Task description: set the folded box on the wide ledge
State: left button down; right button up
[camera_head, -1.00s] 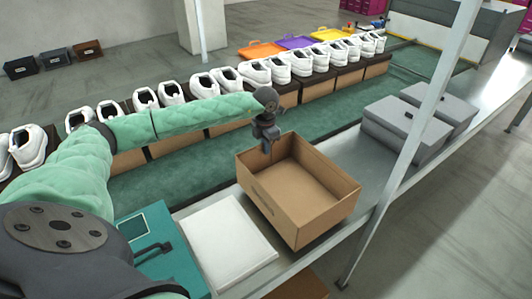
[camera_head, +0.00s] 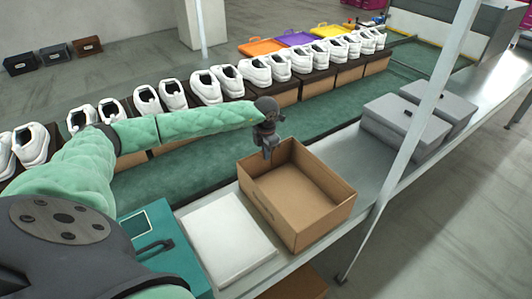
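The folded box (camera_head: 300,218) is an open brown carton with no lid, upright over the grey wide ledge (camera_head: 371,150). Its base looks on or very close to the ledge surface; I cannot tell if it touches fully. My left gripper (camera_head: 267,154) points down at the top edge of the box's far-left wall. Its fingers look closed on that wall, though the gap between them is too small to see clearly. My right gripper is not in view.
A flat white slab (camera_head: 227,238) lies just left of the box, with a teal device (camera_head: 150,230) beyond it. Grey lidded boxes (camera_head: 398,125) stand to the right. A slanted post (camera_head: 408,150) rises in front. White shoes (camera_head: 206,86) line the green conveyor (camera_head: 330,108) behind.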

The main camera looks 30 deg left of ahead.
pick_arm(q)
jog(key=c, duration=1.6)
grip_release()
jog(key=shift+c, duration=0.2)
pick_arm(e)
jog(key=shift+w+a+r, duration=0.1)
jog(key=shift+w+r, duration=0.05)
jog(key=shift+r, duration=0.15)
